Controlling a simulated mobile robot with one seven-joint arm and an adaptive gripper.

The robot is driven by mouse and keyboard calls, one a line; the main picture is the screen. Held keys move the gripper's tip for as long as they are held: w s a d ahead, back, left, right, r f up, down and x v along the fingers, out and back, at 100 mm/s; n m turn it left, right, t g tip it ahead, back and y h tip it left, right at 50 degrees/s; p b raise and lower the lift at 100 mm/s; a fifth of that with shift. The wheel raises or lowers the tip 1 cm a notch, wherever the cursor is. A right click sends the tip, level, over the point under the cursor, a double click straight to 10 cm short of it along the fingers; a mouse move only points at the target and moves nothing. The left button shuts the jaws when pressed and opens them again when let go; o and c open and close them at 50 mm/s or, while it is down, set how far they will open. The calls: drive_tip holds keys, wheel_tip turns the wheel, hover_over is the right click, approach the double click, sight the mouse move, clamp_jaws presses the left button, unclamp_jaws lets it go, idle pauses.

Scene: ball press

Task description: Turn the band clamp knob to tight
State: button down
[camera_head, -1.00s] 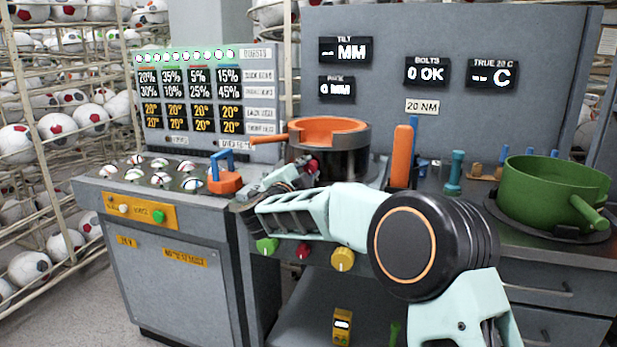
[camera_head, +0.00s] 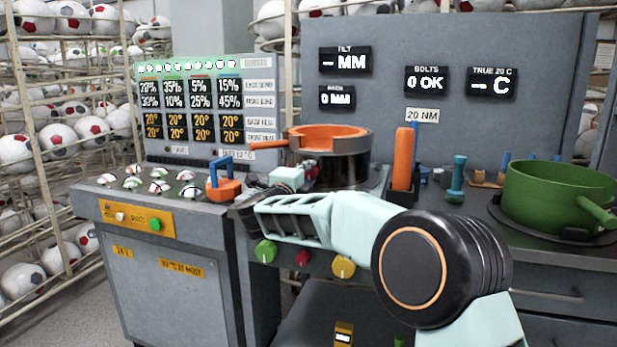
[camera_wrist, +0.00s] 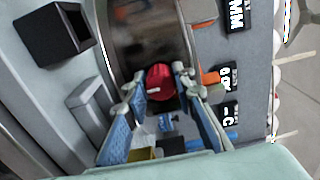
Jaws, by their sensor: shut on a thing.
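The red band clamp knob (camera_wrist: 160,83) shows in the wrist view between my two fingertips. My gripper (camera_wrist: 161,88) is shut on it, one finger on each side, and a small pale mark shows on its face. In the head view, my gripper (camera_head: 306,176) reaches the front of the dark round press body (camera_head: 347,168) with the orange ring (camera_head: 328,132) on top. There the knob is mostly hidden by my gripper and arm, so its angle cannot be read well.
Green (camera_head: 265,251), red (camera_head: 302,258) and yellow (camera_head: 342,267) knobs sit on the bench front below my arm. An orange-handled tool (camera_head: 403,158) stands right of the press. A green pot (camera_head: 557,195) is farther right. A blue-handled orange block (camera_head: 222,182) is at left.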

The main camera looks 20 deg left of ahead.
idle(0.3)
drive_tip(key=c, duration=1.6)
unclamp_jaws()
